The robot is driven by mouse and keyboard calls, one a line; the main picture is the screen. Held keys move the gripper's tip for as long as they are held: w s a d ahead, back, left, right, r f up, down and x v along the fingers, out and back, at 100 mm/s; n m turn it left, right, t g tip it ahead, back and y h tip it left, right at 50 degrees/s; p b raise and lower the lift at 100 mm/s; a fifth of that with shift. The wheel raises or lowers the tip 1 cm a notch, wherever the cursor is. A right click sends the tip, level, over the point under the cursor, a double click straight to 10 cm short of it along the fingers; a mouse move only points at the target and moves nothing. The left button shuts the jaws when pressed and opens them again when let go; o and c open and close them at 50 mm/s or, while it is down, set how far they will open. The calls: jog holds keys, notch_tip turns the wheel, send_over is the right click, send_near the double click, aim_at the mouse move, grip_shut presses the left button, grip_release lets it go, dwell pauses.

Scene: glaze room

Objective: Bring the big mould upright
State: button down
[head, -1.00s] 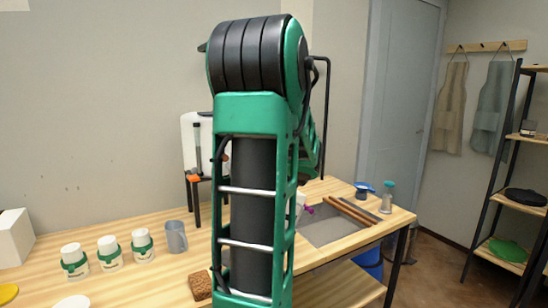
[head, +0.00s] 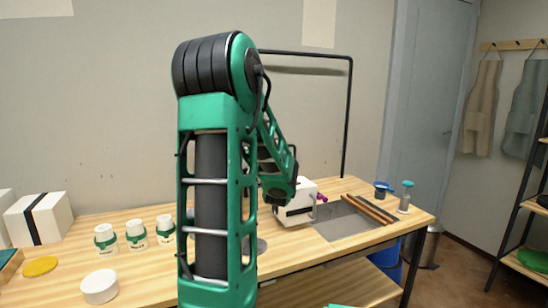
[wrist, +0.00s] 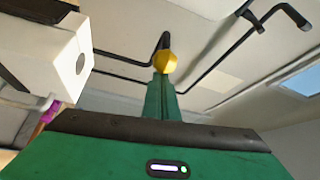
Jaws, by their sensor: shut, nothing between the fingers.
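A white block-shaped mould (head: 297,207) with a dark band rests on the table just beyond my arm's end. It fills the upper left of the wrist view (wrist: 60,62), where a round dark hole shows in a side face, so it seems to lie on its side. My gripper (wrist: 165,75) is shut and empty, to the right of the mould and apart from it in the wrist view. In the head view my arm hides the fingertips and part of the mould. Another white banded block (head: 55,217) stands at the far left. I cannot tell their relative size.
White jars with green bands (head: 137,235), a white lid (head: 99,287) and a yellow disc (head: 40,266) are on the left. A grey sunken tray (head: 350,222) with wooden rods (head: 368,208) lies right of the mould. A black rail (head: 347,110) rises behind.

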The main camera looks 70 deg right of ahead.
jog(key=shift+w+a+f, duration=0.15)
jog(key=shift+w+f, duration=0.05)
jog(key=shift+w, duration=0.2)
jog(key=shift+w+a+f, duration=0.1)
jog(key=shift+w+f, duration=0.05)
jog(key=shift+w, duration=0.25)
jog(key=shift+s+t, duration=0.2)
jog(key=shift+t, duration=0.1)
jog(key=s+d+r, duration=0.1)
jog(key=s, duration=0.3)
jog(key=r+v, duration=0.1)
jog(key=v, duration=0.7)
jog(key=shift+s+a+f, duration=0.15)
jog(key=shift+s+a, duration=0.1)
jog(key=shift+a, duration=0.2)
